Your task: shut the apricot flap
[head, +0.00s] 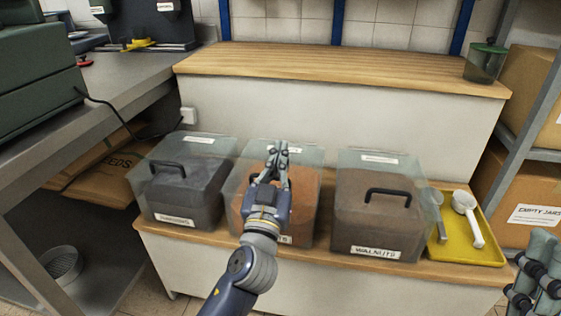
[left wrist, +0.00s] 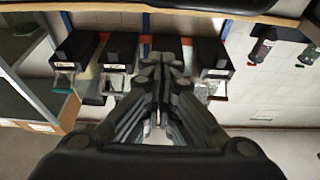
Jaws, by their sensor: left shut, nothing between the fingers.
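Three clear-sided bins stand in a row on a low wooden ledge in the head view. The middle bin (head: 306,215) holds orange-brown contents; its front label is mostly covered by my arm, so I cannot read it as apricot. My left gripper (head: 277,150) is shut and empty, pointing up in front of the middle bin's upper part. It hides the bin's handle and much of its flap, so I cannot tell how far the flap stands open or whether I touch it. The shut fingers also show in the left wrist view (left wrist: 158,70). Part of my right gripper (head: 535,275) shows at the lower right edge.
A dark-filled bin (head: 190,190) with a black handle stands left, the walnuts bin (head: 380,215) right. A yellow tray (head: 485,250) with scoops lies beyond it. The upper wooden shelf (head: 300,65) is mostly clear. Black dispensers (left wrist: 120,48) show in the left wrist view.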

